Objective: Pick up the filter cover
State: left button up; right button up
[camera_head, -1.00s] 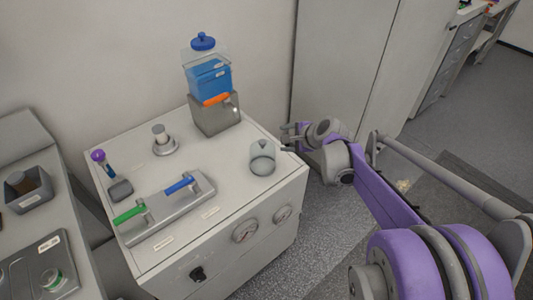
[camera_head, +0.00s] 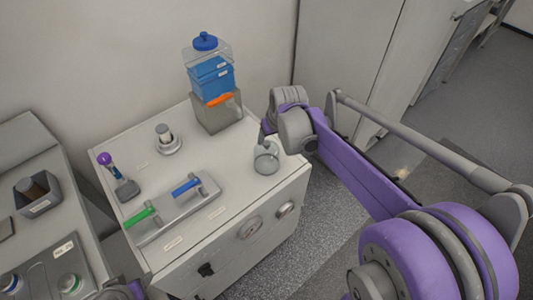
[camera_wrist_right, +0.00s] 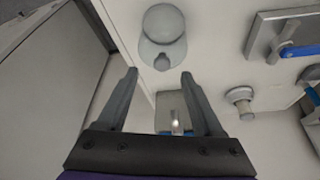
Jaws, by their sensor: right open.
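The filter cover appears to be the clear grey, dome-like cover (camera_head: 266,160) standing near the right front edge of the white cabinet top. In the right wrist view the cover (camera_wrist_right: 164,24) lies beyond my fingertips, its small round knob near the line between them. My right gripper (camera_head: 266,138) is above and just behind the cover, partly hidden by its own wrist. In the right wrist view the right gripper (camera_wrist_right: 158,74) has its two fingers apart with nothing between them. My left gripper is not in view.
On the cabinet top (camera_head: 225,185) stand a white cylinder on a round base (camera_head: 165,138), a plate with green and blue handles (camera_head: 178,205), and a grey box with a blue container (camera_head: 214,78) at the back. A purple-topped item (camera_head: 117,172) is at left.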

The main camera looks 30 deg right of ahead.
aim_at(267, 144)
jog(key=x, duration=0.6)
jog(key=shift+a, duration=0.15)
jog(key=shift+r, duration=0.1)
grip_shut()
dwell(1.2)
